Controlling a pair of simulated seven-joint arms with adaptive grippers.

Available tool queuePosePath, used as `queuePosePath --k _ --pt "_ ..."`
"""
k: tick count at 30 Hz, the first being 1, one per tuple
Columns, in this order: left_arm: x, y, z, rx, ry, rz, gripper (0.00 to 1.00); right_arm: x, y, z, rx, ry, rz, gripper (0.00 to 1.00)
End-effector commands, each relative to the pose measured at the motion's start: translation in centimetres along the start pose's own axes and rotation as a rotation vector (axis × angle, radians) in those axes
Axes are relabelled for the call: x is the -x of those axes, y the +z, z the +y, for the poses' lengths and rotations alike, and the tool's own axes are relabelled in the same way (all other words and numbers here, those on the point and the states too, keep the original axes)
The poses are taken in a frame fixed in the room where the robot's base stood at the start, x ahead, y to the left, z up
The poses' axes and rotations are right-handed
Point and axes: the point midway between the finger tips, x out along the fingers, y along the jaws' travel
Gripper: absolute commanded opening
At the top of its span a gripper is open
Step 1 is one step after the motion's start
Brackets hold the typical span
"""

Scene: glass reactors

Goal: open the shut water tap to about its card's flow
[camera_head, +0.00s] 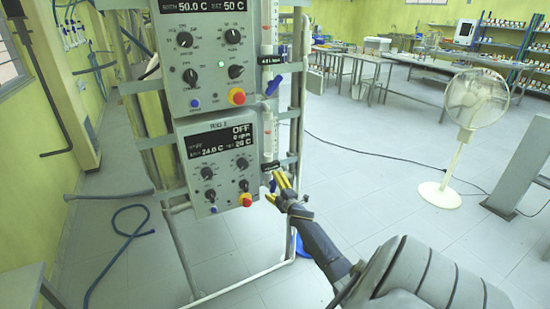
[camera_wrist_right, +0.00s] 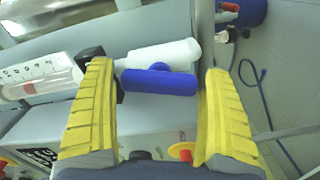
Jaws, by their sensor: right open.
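My right gripper (camera_head: 283,183) is open beside the lower control panel, at the foot of the lower flow tube (camera_head: 267,135). In the right wrist view its yellow fingers (camera_wrist_right: 157,78) stand on either side of a blue tap handle (camera_wrist_right: 158,82). The handle lies roughly along the white tap body (camera_wrist_right: 170,54), slightly angled to it; whether a finger touches it I cannot tell. The clear tube (camera_wrist_right: 40,77) runs off left. A black card (camera_head: 270,167) sits by the lower tube, its text unreadable. My left gripper is not in view.
An upper panel has its own tube, a card reading about 4.8 L/min (camera_head: 272,60) and a blue tap handle (camera_head: 273,85). The lower panel (camera_head: 222,160) shows OFF and has a red knob (camera_head: 246,199). A white fan (camera_head: 465,120) stands right on open floor.

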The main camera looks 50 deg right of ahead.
Motion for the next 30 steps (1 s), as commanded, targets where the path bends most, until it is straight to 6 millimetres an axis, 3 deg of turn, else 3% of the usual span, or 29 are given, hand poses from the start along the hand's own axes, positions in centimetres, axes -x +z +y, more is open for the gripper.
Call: queuePosePath --k 8,21,30 --pt "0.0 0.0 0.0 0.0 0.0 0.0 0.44 1.8 0.0 -0.1 0.002 -0.001 0.001 0.85" --pt "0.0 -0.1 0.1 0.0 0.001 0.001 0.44 8.5 0.0 -0.1 0.001 -0.002 0.0 0.85" --pt "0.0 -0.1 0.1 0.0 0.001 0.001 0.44 11.4 0.1 -0.1 -0.001 -0.001 -0.001 0.85"
